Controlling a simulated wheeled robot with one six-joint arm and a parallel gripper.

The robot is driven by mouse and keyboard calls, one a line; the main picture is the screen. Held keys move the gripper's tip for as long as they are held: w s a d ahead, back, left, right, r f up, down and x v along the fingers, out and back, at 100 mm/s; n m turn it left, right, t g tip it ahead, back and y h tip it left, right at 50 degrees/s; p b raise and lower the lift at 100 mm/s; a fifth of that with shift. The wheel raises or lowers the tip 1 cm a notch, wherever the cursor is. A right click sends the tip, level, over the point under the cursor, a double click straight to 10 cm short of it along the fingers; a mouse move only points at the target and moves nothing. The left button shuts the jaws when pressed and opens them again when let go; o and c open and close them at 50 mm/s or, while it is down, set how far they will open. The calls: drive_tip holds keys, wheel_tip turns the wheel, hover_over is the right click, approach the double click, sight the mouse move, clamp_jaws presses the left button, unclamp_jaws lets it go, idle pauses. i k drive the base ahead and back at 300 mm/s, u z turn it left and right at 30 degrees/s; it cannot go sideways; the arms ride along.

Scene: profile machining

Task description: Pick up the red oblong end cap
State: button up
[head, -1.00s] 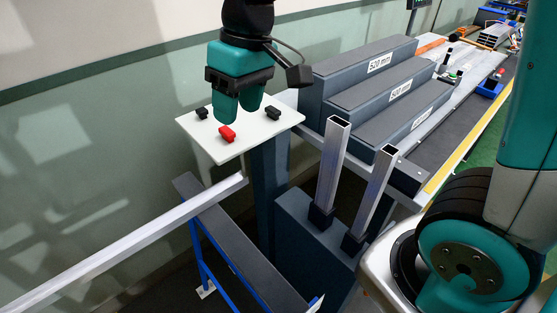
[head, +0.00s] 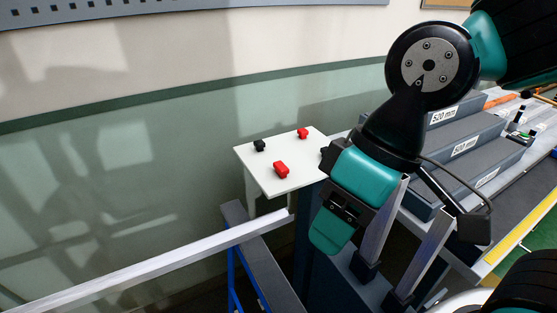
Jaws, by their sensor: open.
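Two red caps lie on a small white table (head: 262,174). The nearer red cap (head: 281,170) looks larger and blockier, and the farther red cap (head: 302,133) is near the back edge. I cannot tell for sure which is the oblong one. A black cap (head: 259,145) lies at the left. My gripper (head: 331,234) is open, to the right of and nearer than the table, apart from the caps. Its fingers overlap in this view and nothing shows between them.
Two upright square metal tubes (head: 428,255) stand in black holders just right of my gripper. A long metal profile (head: 150,256) lies across a blue-legged stand at the left. Grey steps (head: 462,147) with length labels rise behind at the right.

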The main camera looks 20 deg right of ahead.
sight(281, 169)
drive_tip(key=u, duration=0.05)
drive_tip(key=k, duration=0.5)
drive_tip(key=u, duration=2.35)
drive_tip(key=k, duration=0.95)
drive_tip(key=z, duration=1.05)
drive_tip(key=i, duration=0.5)
drive_tip(key=u, duration=0.05)
